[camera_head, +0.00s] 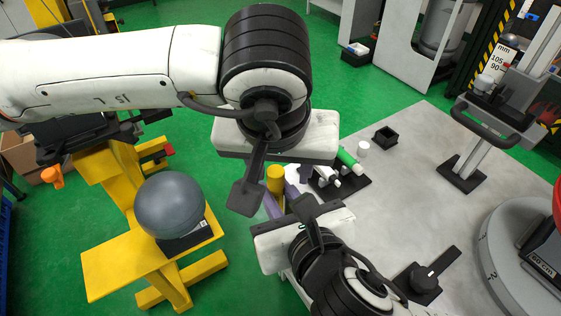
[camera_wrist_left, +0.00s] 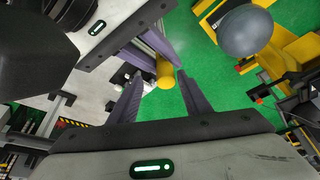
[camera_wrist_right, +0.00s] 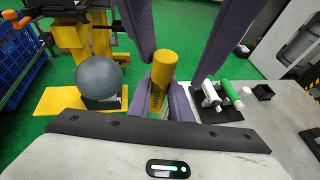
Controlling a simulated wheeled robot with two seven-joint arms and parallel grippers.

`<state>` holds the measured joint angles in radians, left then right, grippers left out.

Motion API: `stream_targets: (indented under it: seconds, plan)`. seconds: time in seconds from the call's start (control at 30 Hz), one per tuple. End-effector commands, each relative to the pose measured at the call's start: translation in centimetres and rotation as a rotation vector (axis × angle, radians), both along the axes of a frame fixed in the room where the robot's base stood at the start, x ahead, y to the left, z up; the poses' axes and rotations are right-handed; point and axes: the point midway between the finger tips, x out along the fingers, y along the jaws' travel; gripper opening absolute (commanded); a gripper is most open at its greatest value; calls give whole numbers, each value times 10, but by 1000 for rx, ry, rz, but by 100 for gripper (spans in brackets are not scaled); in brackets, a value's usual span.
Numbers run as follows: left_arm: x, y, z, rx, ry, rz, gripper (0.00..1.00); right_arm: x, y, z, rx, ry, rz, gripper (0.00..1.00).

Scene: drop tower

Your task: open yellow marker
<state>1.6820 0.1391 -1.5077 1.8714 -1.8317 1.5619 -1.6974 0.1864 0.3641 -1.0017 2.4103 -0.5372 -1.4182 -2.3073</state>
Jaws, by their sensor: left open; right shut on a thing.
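The yellow marker (camera_wrist_right: 163,72) stands roughly upright in my right gripper (camera_wrist_right: 158,96), whose purple fingers are shut on its lower part. Dark print shows on its lower body, and its upper end is free. The marker also shows in the head view (camera_head: 275,179) and in the left wrist view (camera_wrist_left: 164,76). My left gripper (camera_wrist_left: 158,73) is open, its two fingers spread wide around the marker's upper end. In the right wrist view the left fingers come down from the top on both sides of the marker, apart from it.
A black tray (camera_head: 354,184) with a green marker (camera_head: 347,160) and white items lies on the grey table (camera_head: 420,160). A white cylinder (camera_head: 362,148) and a small black box (camera_head: 385,136) stand nearby. A grey ball (camera_head: 169,205) sits on a yellow stand (camera_head: 115,265) at left.

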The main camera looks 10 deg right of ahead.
Motion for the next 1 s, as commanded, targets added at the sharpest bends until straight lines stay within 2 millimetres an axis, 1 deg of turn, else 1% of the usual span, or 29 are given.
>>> stream_targets:
  seconds: [0.1, 0.13, 0.37, 0.4, 0.5, 1.0]
  plan:
    - [0, 0, 0, 0, 0, 0, 44, 0, 0, 0, 0, 0, 0, 0]
    - [0, 0, 0, 0, 0, 0, 41, 0, 0, 0, 0, 0, 0, 0]
    - [-1, -1, 0, -3, 1, -2, 2, 0, 1, 0, 1, -1, 2, 0]
    - [-1, -1, 0, -4, 1, -3, 0, 0, 1, 0, 1, -1, 3, 0]
    - [1, 1, 0, 3, -1, 3, 0, 0, 1, 0, 2, -1, 5, 0]
    - [1, 0, 2, -1, -2, 1, 0, -1, 3, 1, 4, -2, 9, 0]
